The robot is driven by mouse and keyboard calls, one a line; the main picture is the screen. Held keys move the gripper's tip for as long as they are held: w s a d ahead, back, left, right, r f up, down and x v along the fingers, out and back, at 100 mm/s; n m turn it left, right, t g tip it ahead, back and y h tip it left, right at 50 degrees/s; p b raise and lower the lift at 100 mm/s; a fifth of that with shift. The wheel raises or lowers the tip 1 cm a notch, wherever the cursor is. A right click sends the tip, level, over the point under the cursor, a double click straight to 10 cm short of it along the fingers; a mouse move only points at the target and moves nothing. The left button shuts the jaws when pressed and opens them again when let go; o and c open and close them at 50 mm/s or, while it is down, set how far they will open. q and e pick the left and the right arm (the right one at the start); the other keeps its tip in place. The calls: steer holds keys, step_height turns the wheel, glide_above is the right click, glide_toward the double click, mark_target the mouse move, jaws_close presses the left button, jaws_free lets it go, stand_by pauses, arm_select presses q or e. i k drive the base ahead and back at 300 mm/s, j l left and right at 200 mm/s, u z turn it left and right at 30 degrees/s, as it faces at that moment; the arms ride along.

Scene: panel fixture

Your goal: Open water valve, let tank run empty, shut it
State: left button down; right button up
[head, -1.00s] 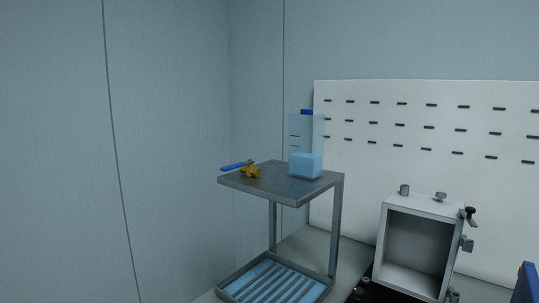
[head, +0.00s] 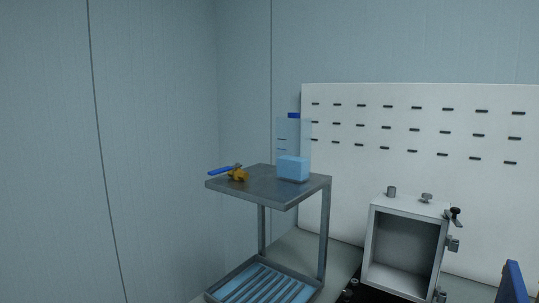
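In the head view the clear water tank (head: 293,135) with a blue cap stands on the grey metal stand (head: 265,188). Light blue water (head: 293,168) fills roughly its lower third. The brass water valve (head: 238,175) sits at the stand's left edge. Its blue lever (head: 224,170) points left, away from the body. I cannot tell from this view whether the valve is open. Neither of my grippers shows in view.
A slatted tray (head: 262,284) with blue between the slats lies at the stand's foot. To the right is a grey open-fronted box (head: 404,250) with knobs and latches. Behind it stands a white slotted panel (head: 420,125). A blue piece (head: 514,284) shows at the lower right edge.

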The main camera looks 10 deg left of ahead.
mark_target(223, 170)
steer(key=i+j+z, duration=0.1)
steer(key=j+z, duration=0.2)
steer(key=j, duration=1.1)
steer(key=j+z, duration=0.3)
steer(key=j, duration=1.05)
